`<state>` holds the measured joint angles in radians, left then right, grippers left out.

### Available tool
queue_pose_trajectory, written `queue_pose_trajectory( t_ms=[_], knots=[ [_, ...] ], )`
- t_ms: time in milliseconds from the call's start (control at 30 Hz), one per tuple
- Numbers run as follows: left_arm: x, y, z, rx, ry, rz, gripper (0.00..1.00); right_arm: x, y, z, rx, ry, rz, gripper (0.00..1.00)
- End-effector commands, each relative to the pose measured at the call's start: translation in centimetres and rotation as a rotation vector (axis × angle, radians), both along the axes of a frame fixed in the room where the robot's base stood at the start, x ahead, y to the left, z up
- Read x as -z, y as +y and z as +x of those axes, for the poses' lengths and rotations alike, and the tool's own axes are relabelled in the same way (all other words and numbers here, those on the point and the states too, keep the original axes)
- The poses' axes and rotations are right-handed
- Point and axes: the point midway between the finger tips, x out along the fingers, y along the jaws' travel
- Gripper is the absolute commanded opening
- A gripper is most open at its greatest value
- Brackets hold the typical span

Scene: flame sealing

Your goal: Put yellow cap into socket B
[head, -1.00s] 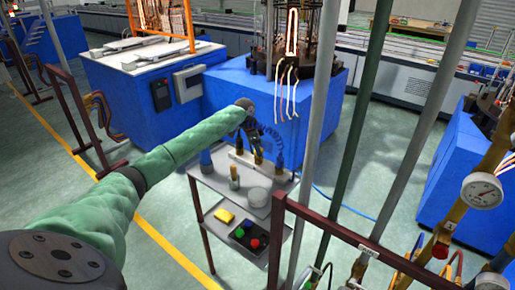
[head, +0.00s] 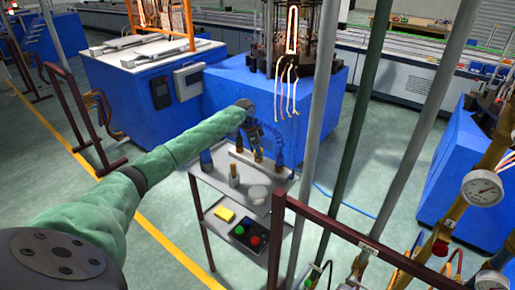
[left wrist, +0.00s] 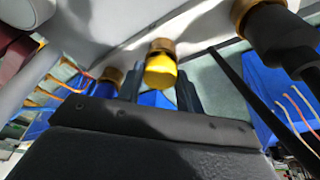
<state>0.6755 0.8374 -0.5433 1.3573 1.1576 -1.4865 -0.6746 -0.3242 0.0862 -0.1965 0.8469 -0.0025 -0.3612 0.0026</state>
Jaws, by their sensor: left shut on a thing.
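The yellow cap (left wrist: 160,72) is in the left wrist view, between my left fingers and touching a brass collar (left wrist: 160,45) on a pale bar. My left gripper (head: 256,146) is over the cart and shut on the cap; it also shows in the left wrist view (left wrist: 158,88). In the head view the yellow cap (head: 258,156) is small under the fingers. A blue cap (left wrist: 103,90) and a black cap (left wrist: 278,35) sit at brass collars on either side. No socket letters are readable, and how deep the cap sits cannot be told. My right gripper is not in view.
The grey cart (head: 200,178) carries a pale cylinder (head: 233,175) and a round grey container (head: 257,194). A blue machine base (head: 232,94) stands behind; a dark red rail (head: 335,227) is in front.

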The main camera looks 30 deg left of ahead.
Motion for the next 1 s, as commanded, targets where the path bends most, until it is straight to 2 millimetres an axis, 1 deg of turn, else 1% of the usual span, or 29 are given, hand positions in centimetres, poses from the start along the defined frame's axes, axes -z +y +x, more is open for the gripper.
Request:
queue_pose_trajectory(
  t_ms=[500,533,633,667,1000],
  knots=[
    [0.64,-0.01,-0.01,0.0,0.0,0.0,0.15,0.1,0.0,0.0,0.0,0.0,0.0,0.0],
    [0.64,-0.01,0.0,0.0,0.0,0.0,0.38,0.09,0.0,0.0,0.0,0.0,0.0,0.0],
    [0.62,0.0,0.0,0.0,0.0,0.0,0.57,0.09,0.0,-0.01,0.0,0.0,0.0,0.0],
    [0.62,0.0,0.0,0.0,0.0,0.0,0.61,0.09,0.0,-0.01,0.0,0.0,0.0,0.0],
    [0.63,0.01,0.0,0.0,0.0,0.0,0.61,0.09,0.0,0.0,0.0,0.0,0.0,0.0]
  ],
)
